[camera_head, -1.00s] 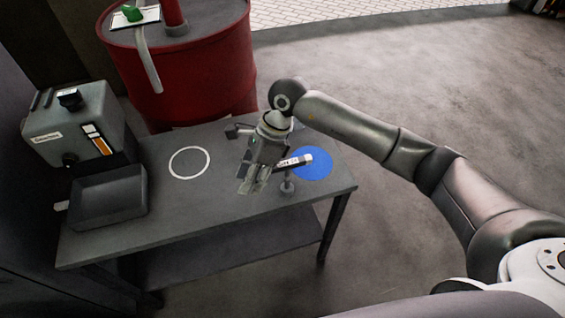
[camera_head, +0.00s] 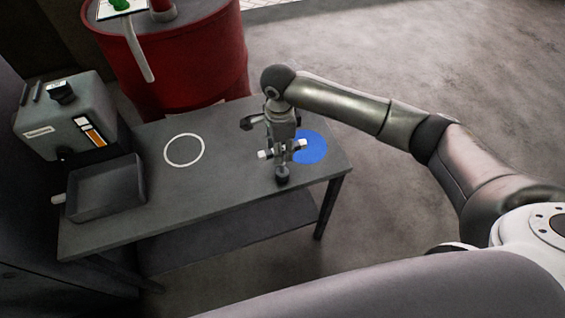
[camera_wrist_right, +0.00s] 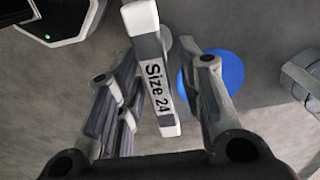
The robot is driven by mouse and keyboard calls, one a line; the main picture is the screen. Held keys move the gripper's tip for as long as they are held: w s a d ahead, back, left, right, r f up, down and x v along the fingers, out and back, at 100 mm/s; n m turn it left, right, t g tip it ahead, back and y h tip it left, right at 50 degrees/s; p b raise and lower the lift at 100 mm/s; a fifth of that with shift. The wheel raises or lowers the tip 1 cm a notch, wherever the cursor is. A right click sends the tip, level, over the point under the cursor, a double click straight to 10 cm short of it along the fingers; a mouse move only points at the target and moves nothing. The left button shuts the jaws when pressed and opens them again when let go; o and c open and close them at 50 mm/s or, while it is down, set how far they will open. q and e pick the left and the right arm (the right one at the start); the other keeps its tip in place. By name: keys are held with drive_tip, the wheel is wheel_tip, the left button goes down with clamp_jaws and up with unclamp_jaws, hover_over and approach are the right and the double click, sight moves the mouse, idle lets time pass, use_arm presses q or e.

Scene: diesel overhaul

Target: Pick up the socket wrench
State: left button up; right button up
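The socket wrench (camera_head: 283,176) stands on the table near its right end. Its grey crossbar handle has white ends and is marked "Size 24" in the right wrist view (camera_wrist_right: 157,80). My right gripper (camera_head: 283,147) is above the wrench, pointing down, and hides part of it. In the wrist view its two fingers (camera_wrist_right: 157,95) are open, one on each side of the handle, with gaps showing on both sides. My left gripper is not in view.
The table (camera_head: 215,195) bears a white ring mark (camera_head: 184,134), a blue disc (camera_head: 312,147) beside the wrench, and a grey machine (camera_head: 62,118) with a tray (camera_head: 105,187) at left. A red drum (camera_head: 180,60) stands behind. The table's middle is clear.

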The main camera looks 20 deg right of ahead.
sight(281, 172)
wheel_tip(281, 172, down, 4)
drive_tip(key=shift+s+d+r+p, duration=0.1)
drive_tip(key=shift+s+r+p, duration=0.05)
drive_tip(key=shift+p, duration=0.7)
drive_tip(key=shift+f, duration=0.65)
clamp_jaws()
